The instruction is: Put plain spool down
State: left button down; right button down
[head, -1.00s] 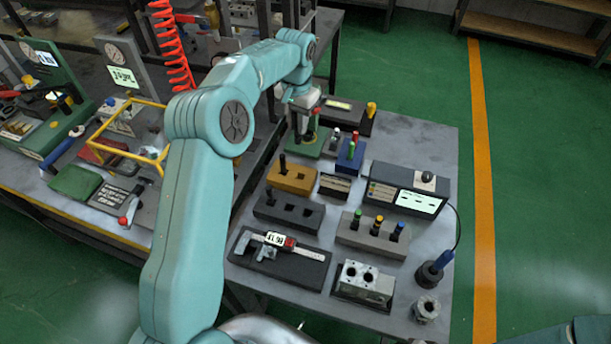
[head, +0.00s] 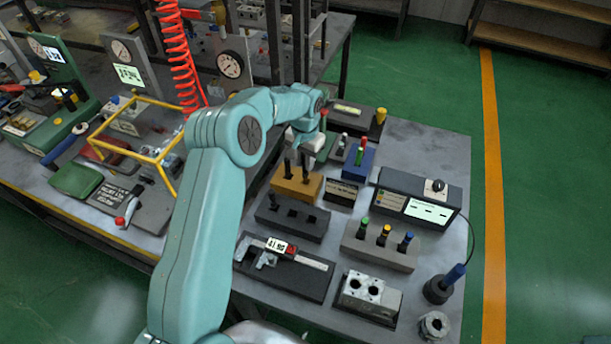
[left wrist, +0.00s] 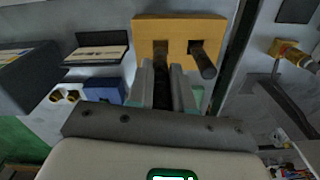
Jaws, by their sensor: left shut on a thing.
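My left gripper (head: 303,153) is shut on a thin dark spool (head: 305,168) above the yellow block (head: 296,188). In the left wrist view the held spool (left wrist: 162,92) lies between the two grey fingers and points at the left part of the yellow block (left wrist: 180,28). I cannot tell whether its lower end is inside a hole. A second dark spool (left wrist: 203,62) stands in the block beside it; it also shows in the head view (head: 287,167), left of the held one. My right gripper is not in view.
A blue block (head: 357,163) with coloured pins and a small dark label plate (head: 340,190) stand right of the yellow block. A dark grey block (head: 291,219) with holes is in front. A grey block (head: 378,246) holds three coloured-top spools. A caliper (head: 285,255) lies nearer.

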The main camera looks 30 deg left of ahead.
aim_at(305, 172)
pick_arm(q)
jog(key=f+b, duration=0.1)
jog(key=f, duration=0.3)
jog(key=f+b, duration=0.1)
jog(key=f, duration=0.1)
jog(key=shift+w+a+f+b, duration=0.1)
jog(key=shift+w+a+b, duration=0.15)
jog(key=shift+w+b, duration=0.1)
jog(key=shift+s+d+r, duration=0.15)
jog(key=shift+r, duration=0.05)
jog(key=shift+f, duration=0.3)
jog(key=c, duration=1.1)
grip_release()
jog(key=shift+o, duration=0.4)
jog(key=shift+r, duration=0.15)
